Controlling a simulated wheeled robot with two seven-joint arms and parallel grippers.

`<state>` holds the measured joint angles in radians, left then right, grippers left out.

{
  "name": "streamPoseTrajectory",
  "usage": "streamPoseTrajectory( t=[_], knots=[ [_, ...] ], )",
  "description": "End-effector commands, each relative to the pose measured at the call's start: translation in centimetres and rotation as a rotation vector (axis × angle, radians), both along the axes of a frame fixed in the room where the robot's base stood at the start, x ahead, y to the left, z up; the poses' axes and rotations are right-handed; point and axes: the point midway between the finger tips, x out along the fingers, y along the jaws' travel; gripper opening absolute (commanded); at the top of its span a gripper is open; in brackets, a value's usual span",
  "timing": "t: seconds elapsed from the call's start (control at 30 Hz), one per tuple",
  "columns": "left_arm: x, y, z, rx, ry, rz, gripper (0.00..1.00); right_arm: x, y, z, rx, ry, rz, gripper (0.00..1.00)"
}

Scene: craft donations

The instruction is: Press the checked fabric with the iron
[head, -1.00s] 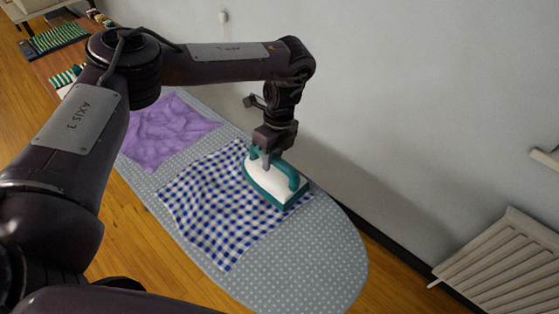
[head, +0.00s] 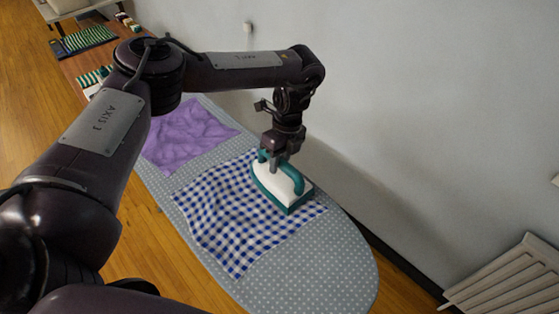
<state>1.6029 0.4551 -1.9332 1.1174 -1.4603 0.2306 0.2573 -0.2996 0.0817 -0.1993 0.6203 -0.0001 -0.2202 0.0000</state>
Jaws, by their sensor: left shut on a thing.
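The checked fabric (head: 225,222), blue and white with some creases, lies on a grey dotted ironing board (head: 320,265). The iron (head: 270,187) has a white body with teal handle and base. It is over the fabric's upper right part and looks to be down on it, though I cannot see the contact under its base. My left gripper (head: 273,163) points down and is shut on the iron's handle near its upper left end. The iron hides the fabric beneath it. My right gripper is not in view.
A crumpled purple cloth (head: 190,135) lies on the board beyond the checked fabric. A wall (head: 430,110) runs close along the board's right side, with a white radiator (head: 510,280) at lower right. A wooden table (head: 85,65) with several items stands at upper left.

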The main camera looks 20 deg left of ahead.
Motion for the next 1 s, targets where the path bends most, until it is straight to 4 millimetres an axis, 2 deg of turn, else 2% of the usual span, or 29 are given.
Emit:
streamPoseTrajectory(
  t=[0.17,1.0],
  knots=[
    [0.3,0.7,0.0,0.001,0.001,0.002,0.00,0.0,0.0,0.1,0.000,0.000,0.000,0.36],
    [3.0,7.5,-0.1,0.004,0.001,0.002,0.00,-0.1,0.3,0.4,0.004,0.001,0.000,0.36]
  ],
)
